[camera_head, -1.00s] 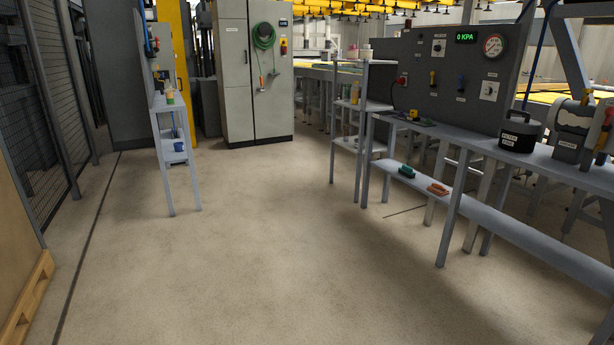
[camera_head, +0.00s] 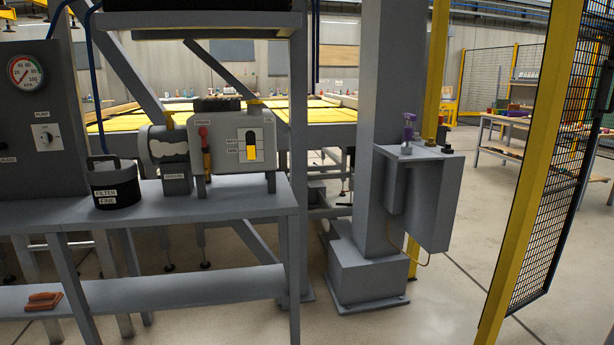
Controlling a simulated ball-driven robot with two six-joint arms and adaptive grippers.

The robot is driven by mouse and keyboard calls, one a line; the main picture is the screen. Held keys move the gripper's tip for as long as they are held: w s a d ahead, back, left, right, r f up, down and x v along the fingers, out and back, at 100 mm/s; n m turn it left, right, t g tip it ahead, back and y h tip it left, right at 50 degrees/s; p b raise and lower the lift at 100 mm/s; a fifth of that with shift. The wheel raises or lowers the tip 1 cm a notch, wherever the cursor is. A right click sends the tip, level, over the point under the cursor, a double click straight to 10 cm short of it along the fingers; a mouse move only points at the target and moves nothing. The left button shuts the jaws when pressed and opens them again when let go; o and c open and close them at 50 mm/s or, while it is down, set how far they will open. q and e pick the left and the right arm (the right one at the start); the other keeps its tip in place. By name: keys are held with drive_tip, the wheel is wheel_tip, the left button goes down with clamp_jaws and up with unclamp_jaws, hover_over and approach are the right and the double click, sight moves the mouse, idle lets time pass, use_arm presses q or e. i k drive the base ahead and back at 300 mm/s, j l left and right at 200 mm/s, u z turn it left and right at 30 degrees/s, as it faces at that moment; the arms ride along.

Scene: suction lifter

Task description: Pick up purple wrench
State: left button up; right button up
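A small purple object (camera_head: 408,128) stands upright on top of a grey box (camera_head: 425,190) fixed to the grey column, right of centre in the head view. It may be the purple wrench, but it is too small to tell its shape surely. Neither of my grippers shows in this view.
A grey bench (camera_head: 220,201) at left bears a pump unit (camera_head: 232,158) and a black filter canister (camera_head: 115,186). An orange tool (camera_head: 43,301) lies on its lower shelf. The column's foot (camera_head: 368,272) and a yellow-framed mesh fence (camera_head: 510,200) flank open floor (camera_head: 440,305).

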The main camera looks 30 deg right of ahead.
sight(405, 148)
drive_tip(key=i+l+z, duration=0.2)
drive_tip(key=i, duration=0.25)
drive_tip(key=i+l+z, duration=0.2)
drive_tip(key=i, duration=0.25)
drive_tip(key=i+l+z, duration=0.2)
drive_tip(key=i, duration=0.25)
drive_tip(key=k+j, duration=0.05)
drive_tip(key=j, duration=0.05)
